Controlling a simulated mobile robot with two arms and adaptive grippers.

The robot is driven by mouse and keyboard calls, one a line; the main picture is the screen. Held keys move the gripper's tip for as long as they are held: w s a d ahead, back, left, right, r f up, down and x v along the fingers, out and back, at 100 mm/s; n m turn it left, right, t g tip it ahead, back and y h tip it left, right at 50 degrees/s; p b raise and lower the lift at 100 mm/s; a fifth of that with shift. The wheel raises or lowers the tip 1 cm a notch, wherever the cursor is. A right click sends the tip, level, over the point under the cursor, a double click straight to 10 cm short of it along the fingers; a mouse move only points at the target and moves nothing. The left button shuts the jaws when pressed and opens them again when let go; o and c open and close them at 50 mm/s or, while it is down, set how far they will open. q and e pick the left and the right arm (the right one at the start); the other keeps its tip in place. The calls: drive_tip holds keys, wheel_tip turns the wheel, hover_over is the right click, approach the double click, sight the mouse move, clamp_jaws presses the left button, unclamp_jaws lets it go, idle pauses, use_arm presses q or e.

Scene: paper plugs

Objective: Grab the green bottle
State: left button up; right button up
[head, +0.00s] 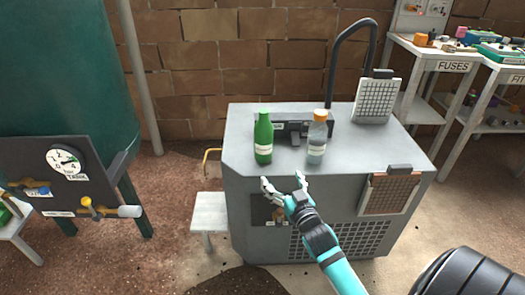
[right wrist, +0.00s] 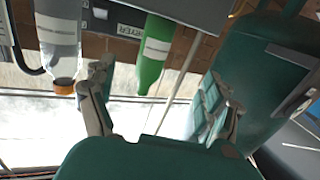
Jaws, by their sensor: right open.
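The green bottle (head: 263,138) with a white label stands upright on the left front part of the grey machine's top (head: 240,120). My right gripper (head: 283,181) is open and empty in front of the machine, in the picture just below the bottle and slightly right. In the right wrist view, which looks upside down, the green bottle (right wrist: 153,55) appears between the spread fingers of the right gripper (right wrist: 160,74), beyond them; no contact shows. My left gripper is not in view.
A clear bottle with an orange cap (head: 317,138) stands right of the green one; it also shows in the right wrist view (right wrist: 60,40). A black box (head: 290,128) sits behind them. A black curved pipe (head: 345,50) rises at the back. A green tank (head: 60,70) is left.

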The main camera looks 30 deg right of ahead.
sight(267, 146)
drive_tip(key=x, duration=0.3)
drive_tip(key=r+b+x, duration=0.1)
drive_tip(key=x, duration=0.3)
drive_tip(key=r+x, duration=0.1)
drive_tip(key=x, duration=0.3)
drive_tip(key=shift+w+d, duration=0.1)
drive_tip(key=shift+d, duration=0.25)
drive_tip(key=shift+r+b+x, duration=0.15)
drive_tip(key=shift+b+x, duration=0.15)
drive_tip(key=shift+x, duration=1.25)
drive_tip(key=shift+r+b+x, duration=0.1)
drive_tip(key=shift+b+x, duration=0.2)
drive_tip(key=shift+x, duration=1.25)
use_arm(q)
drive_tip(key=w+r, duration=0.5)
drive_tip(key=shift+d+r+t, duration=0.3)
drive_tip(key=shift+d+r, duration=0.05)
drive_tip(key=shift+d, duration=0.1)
use_arm(e)
drive_tip(key=shift+d, duration=0.1)
drive_tip(key=c, duration=1.3)
